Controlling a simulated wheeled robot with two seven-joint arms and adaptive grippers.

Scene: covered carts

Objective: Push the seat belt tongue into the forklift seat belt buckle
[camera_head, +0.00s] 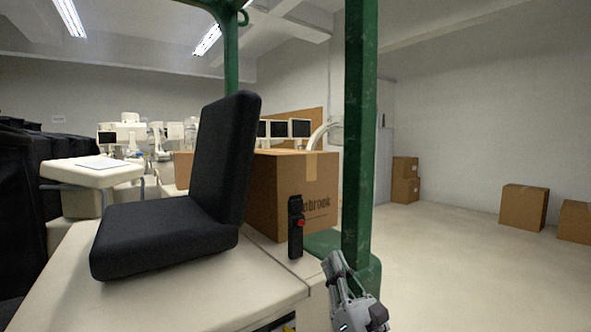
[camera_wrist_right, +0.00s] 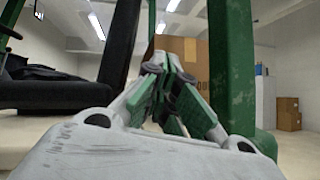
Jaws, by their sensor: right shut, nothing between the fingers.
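The black seat belt buckle (camera_head: 295,244) with a red button stands upright at the right edge of the seat base in the head view. A black piece rises from its top against the cardboard box; I cannot tell whether it is the tongue or how deep it sits. My right gripper (camera_head: 333,263) is to the right of the buckle and a little lower, apart from it in the picture. Its fingers are shut and empty, and their tips meet in the right wrist view (camera_wrist_right: 162,64). I cannot make out the buckle in the wrist view. My left gripper is not in view.
The black forklift seat (camera_head: 165,235) stands on a cream base (camera_head: 215,285). A green post (camera_head: 359,140) rises just beyond my right gripper. A cardboard box (camera_head: 275,185) is behind the buckle. Open floor (camera_head: 460,265) lies to the right, with more boxes (camera_head: 523,207) by the wall.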

